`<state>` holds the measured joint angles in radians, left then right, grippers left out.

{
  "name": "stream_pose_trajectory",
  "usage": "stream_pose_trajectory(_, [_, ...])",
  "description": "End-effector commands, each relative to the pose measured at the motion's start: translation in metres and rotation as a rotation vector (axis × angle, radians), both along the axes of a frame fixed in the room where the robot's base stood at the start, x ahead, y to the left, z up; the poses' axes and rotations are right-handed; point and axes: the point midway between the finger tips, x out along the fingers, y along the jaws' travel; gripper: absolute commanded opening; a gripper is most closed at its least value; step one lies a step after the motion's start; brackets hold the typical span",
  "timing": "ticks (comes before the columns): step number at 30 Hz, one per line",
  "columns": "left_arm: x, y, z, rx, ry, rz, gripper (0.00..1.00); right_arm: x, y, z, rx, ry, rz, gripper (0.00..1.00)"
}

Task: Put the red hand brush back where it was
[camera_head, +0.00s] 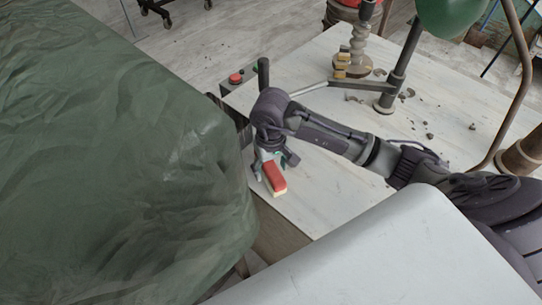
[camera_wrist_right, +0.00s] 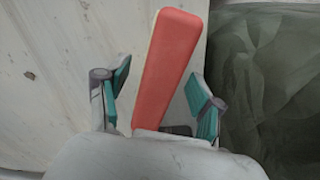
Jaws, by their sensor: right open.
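The red hand brush (camera_head: 275,177) lies on the pale tabletop near its left edge, with a light tan side below the red. In the right wrist view the red brush (camera_wrist_right: 170,60) runs up between the two fingers of my right gripper (camera_wrist_right: 160,88). The fingers are spread, with a gap on each side of it. In the head view my right gripper (camera_head: 267,162) is right over the brush's far end and hides part of it. My left gripper is not in view.
A green crumpled cover (camera_head: 110,150) rises on the left, close beside the table edge. A red button box (camera_head: 236,79) sits behind the gripper. A dark post (camera_head: 398,72) and a stacked metal piece (camera_head: 355,62) stand farther back, with clay crumbs around. Pale table (camera_head: 300,205) is bare beside the brush.

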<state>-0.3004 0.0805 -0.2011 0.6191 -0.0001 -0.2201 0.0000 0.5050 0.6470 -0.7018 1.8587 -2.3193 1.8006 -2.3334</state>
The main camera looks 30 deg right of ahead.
Motion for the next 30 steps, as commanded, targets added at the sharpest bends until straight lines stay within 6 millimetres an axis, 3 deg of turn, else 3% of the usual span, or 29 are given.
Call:
stream_pose_trajectory(16, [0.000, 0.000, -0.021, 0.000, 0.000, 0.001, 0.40, 0.001, 0.000, 0.104, -0.001, -0.005, 0.001, 0.66])
stream_pose_trajectory(22, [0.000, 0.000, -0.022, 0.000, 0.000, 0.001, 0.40, 0.000, 0.000, 0.119, 0.000, -0.001, 0.000, 0.66])
stream_pose_trajectory(30, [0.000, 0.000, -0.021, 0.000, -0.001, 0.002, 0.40, 0.000, 0.000, 0.120, 0.000, 0.000, 0.000, 0.66])
